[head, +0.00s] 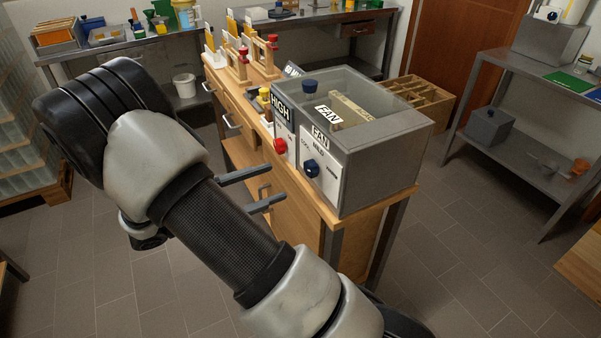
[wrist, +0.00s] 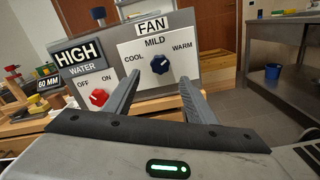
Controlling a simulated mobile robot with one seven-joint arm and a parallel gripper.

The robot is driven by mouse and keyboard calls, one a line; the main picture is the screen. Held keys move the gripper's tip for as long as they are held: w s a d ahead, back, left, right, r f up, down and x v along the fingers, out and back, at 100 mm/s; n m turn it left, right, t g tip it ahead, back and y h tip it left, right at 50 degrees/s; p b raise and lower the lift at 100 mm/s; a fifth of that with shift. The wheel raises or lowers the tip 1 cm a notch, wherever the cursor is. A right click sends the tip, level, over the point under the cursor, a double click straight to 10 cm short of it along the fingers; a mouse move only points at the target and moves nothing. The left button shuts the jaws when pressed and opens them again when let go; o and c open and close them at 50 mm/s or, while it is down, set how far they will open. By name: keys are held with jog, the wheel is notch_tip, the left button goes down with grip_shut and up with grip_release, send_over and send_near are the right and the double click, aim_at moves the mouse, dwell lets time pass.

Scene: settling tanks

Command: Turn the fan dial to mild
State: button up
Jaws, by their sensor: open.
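In the head view the dial (head: 311,168) sits low on the front of a grey box (head: 385,150). My gripper (head: 276,183) is open and empty in front of the panel, apart from the dial. In the wrist view its fingers (wrist: 158,77) stand on either side of and below the dial.
A red water knob (wrist: 98,97) with OFF and ON labels is left of the fan panel, under a HIGH sign (wrist: 78,53). Wooden stands (head: 236,62) stand farther along the bench. A grey shelf (head: 520,130) is at right, with open floor between.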

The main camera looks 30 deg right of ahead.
aim_at(307, 170)
jog(key=d, duration=0.9)
jog(key=shift+w, duration=0.15)
jog(key=c, duration=1)
jog(key=shift+c, duration=0.2)
